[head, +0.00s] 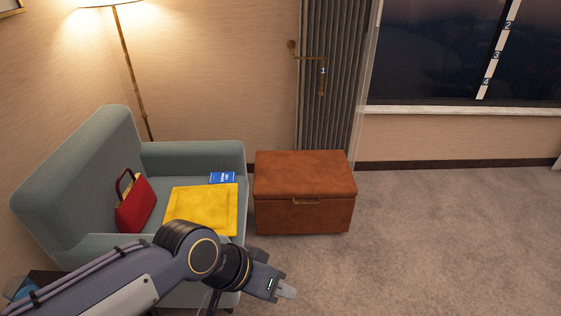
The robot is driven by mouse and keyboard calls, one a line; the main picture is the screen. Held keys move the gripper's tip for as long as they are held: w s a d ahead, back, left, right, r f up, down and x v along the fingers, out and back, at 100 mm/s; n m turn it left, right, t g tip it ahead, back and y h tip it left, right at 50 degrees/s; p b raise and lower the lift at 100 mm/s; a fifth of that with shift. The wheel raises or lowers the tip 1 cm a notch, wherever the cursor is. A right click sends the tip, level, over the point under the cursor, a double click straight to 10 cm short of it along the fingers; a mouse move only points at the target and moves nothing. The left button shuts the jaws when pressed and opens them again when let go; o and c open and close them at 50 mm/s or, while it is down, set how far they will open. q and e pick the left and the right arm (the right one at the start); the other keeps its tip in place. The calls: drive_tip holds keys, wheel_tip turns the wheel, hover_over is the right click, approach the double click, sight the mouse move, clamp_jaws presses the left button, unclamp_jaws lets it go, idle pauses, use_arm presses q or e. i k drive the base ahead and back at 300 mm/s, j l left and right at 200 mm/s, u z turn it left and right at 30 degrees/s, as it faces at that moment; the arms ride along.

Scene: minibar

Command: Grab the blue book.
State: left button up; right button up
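The blue book (222,178) is small in the head view. It lies on the seat of the grey-green armchair (190,157), between the yellow cloth (203,208) and the chair's far arm. It has white marks on its cover, and nothing of mine touches it. My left gripper (286,291) is at the lower middle, nearer than the book and to its right, well apart from it. Its fingertips point right, and I cannot tell whether they are parted. My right gripper is not in view.
A red handbag (135,204) leans against the chair back. A brown leather chest (304,190) stands right of the chair. A floor lamp (133,75) stands behind it. A dark side table with something blue (22,287) shows at lower left. Carpet at right is clear.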

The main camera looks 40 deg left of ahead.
sight(220, 178)
drive_tip(key=i+l+u, duration=0.1)
drive_tip(key=i, duration=0.5)
drive_tip(key=i+l+u, duration=0.15)
drive_tip(key=i, duration=0.45)
drive_tip(key=i+u, duration=0.2)
drive_tip(key=u, duration=0.25)
drive_tip(key=i+u, duration=0.25)
drive_tip(key=u, duration=0.15)
drive_tip(key=i+u, duration=0.25)
drive_tip(key=u, duration=0.2)
drive_tip(key=i+l+u, duration=0.2)
drive_tip(key=u, duration=0.25)
drive_tip(key=i+u, duration=0.2)
drive_tip(key=u, duration=0.2)
drive_tip(key=i+u, duration=0.25)
drive_tip(key=u, duration=0.2)
drive_tip(key=i+u, duration=0.2)
drive_tip(key=u, duration=0.2)
drive_tip(key=i+l+u, duration=0.2)
drive_tip(key=u, duration=0.2)
drive_tip(key=i+l+u, duration=0.15)
drive_tip(key=u, duration=0.25)
